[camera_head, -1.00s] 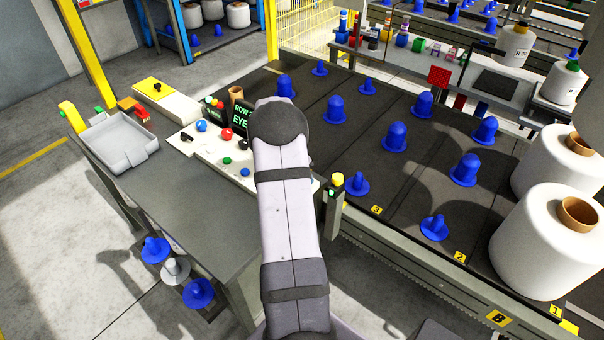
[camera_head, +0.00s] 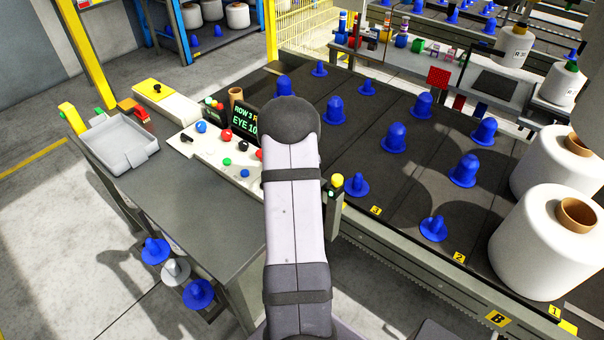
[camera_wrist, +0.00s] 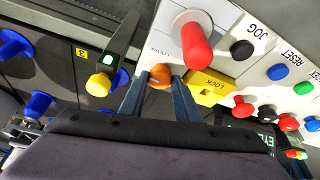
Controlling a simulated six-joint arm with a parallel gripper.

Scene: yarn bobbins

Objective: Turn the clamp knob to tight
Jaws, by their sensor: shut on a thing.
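An orange knob (camera_wrist: 160,76) with a slot-like mark sits on the white control panel (camera_wrist: 227,18) in the wrist view. I take it to be the clamp knob. My gripper (camera_wrist: 160,84) has one blue-grey finger on each side of it and is shut on it. In the head view my arm hides the gripper and the knob; part of the white panel (camera_head: 215,156) shows left of the arm.
In the wrist view, a large red knob (camera_wrist: 195,45) and a yellow LOCK block (camera_wrist: 207,86) stand close by. A yellow-capped post (camera_wrist: 99,85) is to the left. In the head view, a grey tray (camera_head: 118,143) is on the bench, and blue pegs (camera_head: 396,136) stand on the dark deck.

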